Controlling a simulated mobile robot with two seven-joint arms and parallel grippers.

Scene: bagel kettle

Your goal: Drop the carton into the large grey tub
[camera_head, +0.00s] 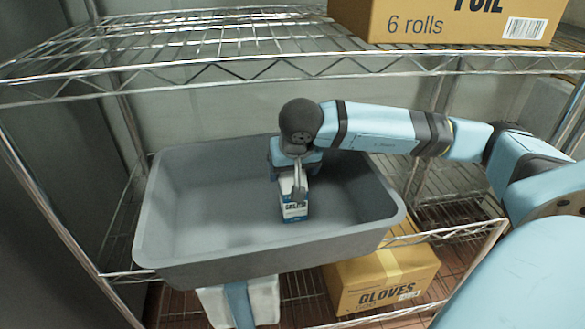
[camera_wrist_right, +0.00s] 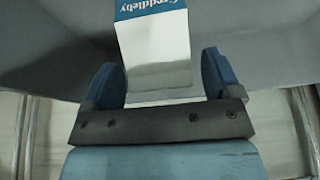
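The large grey tub (camera_head: 190,215) stands on the middle wire shelf, its open top facing up. The white and blue carton (camera_head: 293,196) is inside the tub's walls, right of its middle. My right gripper (camera_head: 296,180) reaches down into the tub over the carton. In the right wrist view the carton (camera_wrist_right: 158,50) sits between the two blue fingers (camera_wrist_right: 163,85), with a gap showing at the right finger. The fingers are apart. Whether the carton rests on the tub floor is hard to tell. My left gripper does not show.
A foil box (camera_head: 450,22) stands on the upper wire shelf (camera_head: 200,55), which runs above my right arm. A gloves box (camera_head: 380,280) and a white box (camera_head: 262,300) are below the tub. The tub's left part is empty.

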